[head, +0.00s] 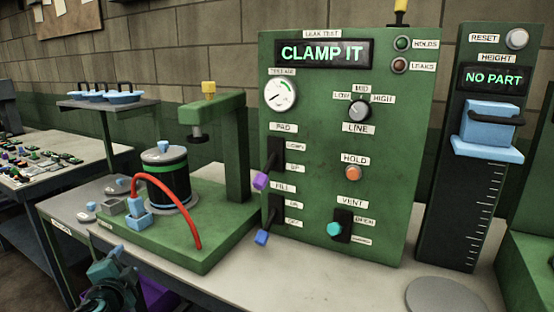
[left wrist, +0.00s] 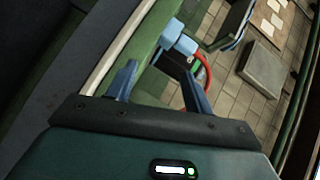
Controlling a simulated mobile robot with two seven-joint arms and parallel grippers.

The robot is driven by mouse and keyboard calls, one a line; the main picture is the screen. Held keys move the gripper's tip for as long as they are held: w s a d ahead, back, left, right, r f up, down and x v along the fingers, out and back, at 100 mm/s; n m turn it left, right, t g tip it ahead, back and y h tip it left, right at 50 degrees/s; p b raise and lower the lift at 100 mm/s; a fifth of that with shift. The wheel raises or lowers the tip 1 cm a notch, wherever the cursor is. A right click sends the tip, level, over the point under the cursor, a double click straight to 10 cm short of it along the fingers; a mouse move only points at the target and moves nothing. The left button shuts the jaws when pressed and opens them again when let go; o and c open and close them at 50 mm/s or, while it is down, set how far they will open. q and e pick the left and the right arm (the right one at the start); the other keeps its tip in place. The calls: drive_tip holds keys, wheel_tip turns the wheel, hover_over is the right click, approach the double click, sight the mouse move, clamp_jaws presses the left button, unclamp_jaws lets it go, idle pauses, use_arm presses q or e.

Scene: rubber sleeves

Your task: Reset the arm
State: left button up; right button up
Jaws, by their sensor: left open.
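My left gripper (head: 112,266) is low at the left of the head view, in front of the bench's near edge and the green leak-test stand (head: 190,250). In the left wrist view its two blue fingers (left wrist: 160,85) are apart with nothing held between them. A light blue block (left wrist: 178,38) and a red hose show beyond the fingertips, apart from them as far as I can tell. My right gripper is in neither view.
The stand carries a dark cylinder (head: 166,182) and a red hose (head: 172,184) running from a blue fitting (head: 138,217). A green panel (head: 325,200) reads "CLAMP IT". A height gauge (head: 461,205) reads "NO PART". A grey disc (head: 440,295) lies on the bench at right.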

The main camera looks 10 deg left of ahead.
use_arm(q)
drive_tip(key=s+d+f+m+g+h, duration=0.1)
drive_tip(key=s+d+f+g+h, duration=0.3)
drive_tip(key=s+d+f, duration=0.7)
drive_tip(key=s+d+f+m+g+h, duration=0.1)
drive_tip(key=s+d+f+g+h, duration=0.1)
drive_tip(key=s+d+f+h, duration=0.75)
drive_tip(key=s+d+r+n+t+y+p, duration=0.1)
drive_tip(key=d+r+n+t+y+p, duration=0.1)
drive_tip(key=d+n, duration=0.6)
drive_tip(key=shift+s+d+r+n+y, duration=0.3)
drive_tip(key=shift+d+r+y, duration=0.3)
drive_tip(key=shift+d, duration=0.45)
